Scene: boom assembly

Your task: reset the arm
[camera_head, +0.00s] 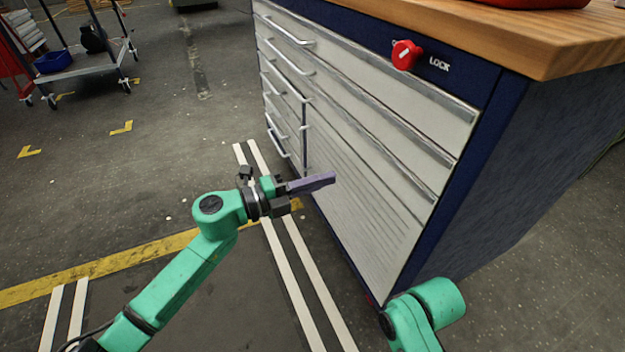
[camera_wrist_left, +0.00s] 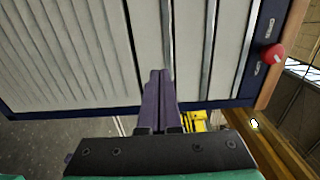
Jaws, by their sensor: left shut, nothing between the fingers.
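My left arm comes in from the left in the head view. Its gripper (camera_head: 318,183) has purple fingers that lie together, with nothing between them. It points right, in front of the cabinet's drawer fronts. In the left wrist view the shut fingers (camera_wrist_left: 158,78) point toward the drawer fronts; whether they touch cannot be told. A green part of my right arm (camera_head: 425,310) shows at the bottom right of the head view. My right gripper is out of the picture.
A blue cabinet (camera_head: 560,150) with grey drawers, a red lock knob (camera_head: 405,54) and a wooden top (camera_head: 480,35) fills the right side. A cart (camera_head: 80,68) stands far left. Floor between is clear, with yellow and white lines.

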